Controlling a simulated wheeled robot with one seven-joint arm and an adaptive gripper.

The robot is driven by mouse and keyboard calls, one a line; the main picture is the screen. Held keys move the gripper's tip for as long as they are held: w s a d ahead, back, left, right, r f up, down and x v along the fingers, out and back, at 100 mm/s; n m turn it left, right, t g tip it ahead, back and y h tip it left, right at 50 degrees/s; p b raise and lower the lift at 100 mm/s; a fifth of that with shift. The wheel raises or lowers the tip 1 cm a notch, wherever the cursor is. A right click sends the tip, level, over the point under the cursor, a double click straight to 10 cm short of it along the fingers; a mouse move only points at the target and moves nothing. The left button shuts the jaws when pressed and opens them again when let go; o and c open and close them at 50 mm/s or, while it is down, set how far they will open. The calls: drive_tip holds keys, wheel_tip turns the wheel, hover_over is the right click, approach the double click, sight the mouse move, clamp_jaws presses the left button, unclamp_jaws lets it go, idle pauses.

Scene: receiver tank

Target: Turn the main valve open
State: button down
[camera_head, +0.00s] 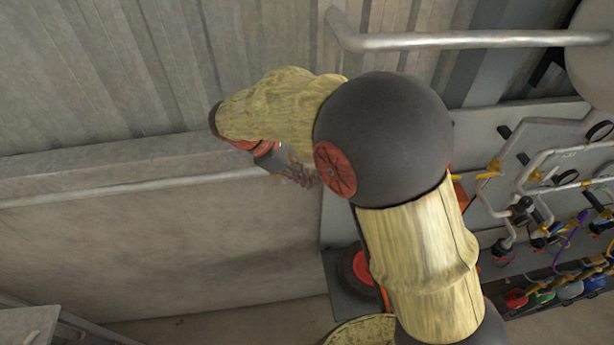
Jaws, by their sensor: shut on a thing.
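My gripper (302,174) is partly in view at the left end of my arm, in front of the pale wall ledge and close to the left edge of the grey pipe panel. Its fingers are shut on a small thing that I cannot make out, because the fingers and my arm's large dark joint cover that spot. I cannot pick out the main valve for certain. The pipe panel (478,206) at the right carries pale pipes, yellow fittings and several small valves with black handles.
A pale pipe rail (470,41) runs across the upper right, beside a rounded pale tank (592,65). A grey cabinet corner (28,328) stands at the lower left. The wall (180,260) left of my arm is bare.

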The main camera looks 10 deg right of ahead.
drive_tip(key=shift+w+r, duration=0.1)
drive_tip(key=shift+r, duration=0.05)
idle(0.3)
drive_tip(key=c, duration=2)
unclamp_jaws()
drive_tip(key=shift+a, duration=0.1)
drive_tip(key=v, duration=1.1)
drive_tip(key=shift+a+r, duration=0.2)
drive_tip(key=shift+a, duration=0.2)
drive_tip(key=shift+d, duration=0.1)
drive_tip(key=s+d+f+m+t+y+b, duration=0.2)
drive_tip(key=s+d+f+m+b, duration=0.2)
drive_tip(key=s+f+b, duration=0.3)
drive_tip(key=s+d+f+m+t+y+b, duration=0.2)
drive_tip(key=s+f+m+b, duration=0.5)
drive_tip(key=f+b, duration=0.5)
drive_tip(key=s+d+f+m+t+y+b, duration=0.2)
drive_tip(key=s+d+f+m+b, duration=0.4)
drive_tip(key=b, duration=0.6)
wheel_tip(320, 180, down, 3)
drive_tip(key=shift+s+d+f+y, duration=0.2)
drive_tip(key=shift+s+d+y, duration=0.2)
drive_tip(key=shift+s+y, duration=0.45)
